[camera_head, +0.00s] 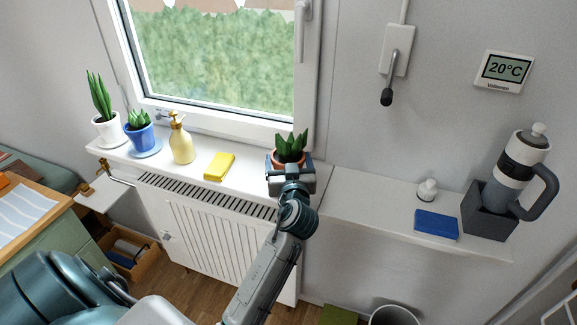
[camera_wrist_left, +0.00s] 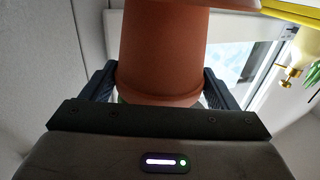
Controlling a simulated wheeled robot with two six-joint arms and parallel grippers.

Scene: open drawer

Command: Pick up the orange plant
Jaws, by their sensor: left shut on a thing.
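The orange plant (camera_head: 290,148) is a green leafy plant in an orange-brown pot at the right end of the window sill in the head view. My left gripper (camera_head: 290,165) reaches it from the front and is shut on the pot. In the left wrist view the orange pot (camera_wrist_left: 163,55) fills the middle, between the two dark fingers of the left gripper (camera_wrist_left: 160,85). The gripper hides the lower pot in the head view, so I cannot tell whether it touches the sill. My right gripper is not in view.
A blue box (camera_head: 436,225) and a bottle (camera_head: 515,170) in a dark holder stand at the right. A radiator (camera_head: 205,235) is below.

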